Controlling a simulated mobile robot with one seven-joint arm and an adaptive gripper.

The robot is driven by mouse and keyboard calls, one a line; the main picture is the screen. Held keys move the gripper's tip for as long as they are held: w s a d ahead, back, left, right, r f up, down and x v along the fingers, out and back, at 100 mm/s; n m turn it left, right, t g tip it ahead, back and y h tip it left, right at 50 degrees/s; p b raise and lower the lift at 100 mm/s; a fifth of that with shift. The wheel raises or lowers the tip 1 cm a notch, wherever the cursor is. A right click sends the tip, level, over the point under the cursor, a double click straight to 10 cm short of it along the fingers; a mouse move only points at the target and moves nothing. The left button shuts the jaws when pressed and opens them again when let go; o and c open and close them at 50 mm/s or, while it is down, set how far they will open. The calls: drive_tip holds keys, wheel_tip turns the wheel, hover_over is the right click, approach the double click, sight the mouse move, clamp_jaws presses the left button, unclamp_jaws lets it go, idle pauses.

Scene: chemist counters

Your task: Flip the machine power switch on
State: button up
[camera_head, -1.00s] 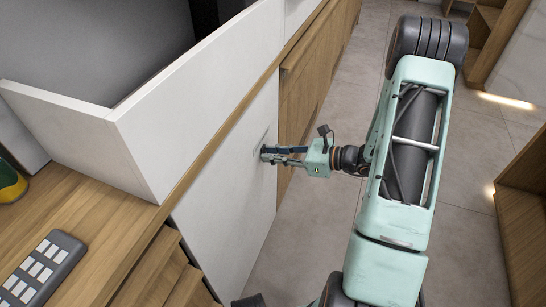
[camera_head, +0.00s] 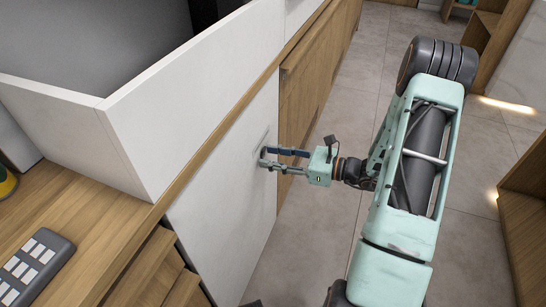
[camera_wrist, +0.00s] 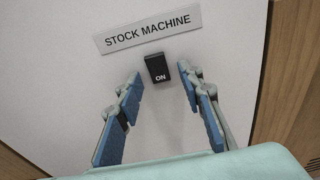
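The power switch (camera_wrist: 156,68) is a small black rocker on a white panel, under a "STOCK MACHINE" label (camera_wrist: 148,27). The switch cannot be made out in the head view.
A wooden counter (camera_head: 85,215) with a grey keypad (camera_head: 35,262) lies at lower left. A white raised wall (camera_head: 175,90) stands above the panel. Wooden drawer fronts (camera_head: 307,90) flank the panel. Open tiled floor (camera_head: 465,240) lies right of my arm, with wooden shelving (camera_head: 525,215) beyond.

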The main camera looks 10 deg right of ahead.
drive_tip(key=shift+d, duration=0.1)
drive_tip(key=v, duration=1.2)
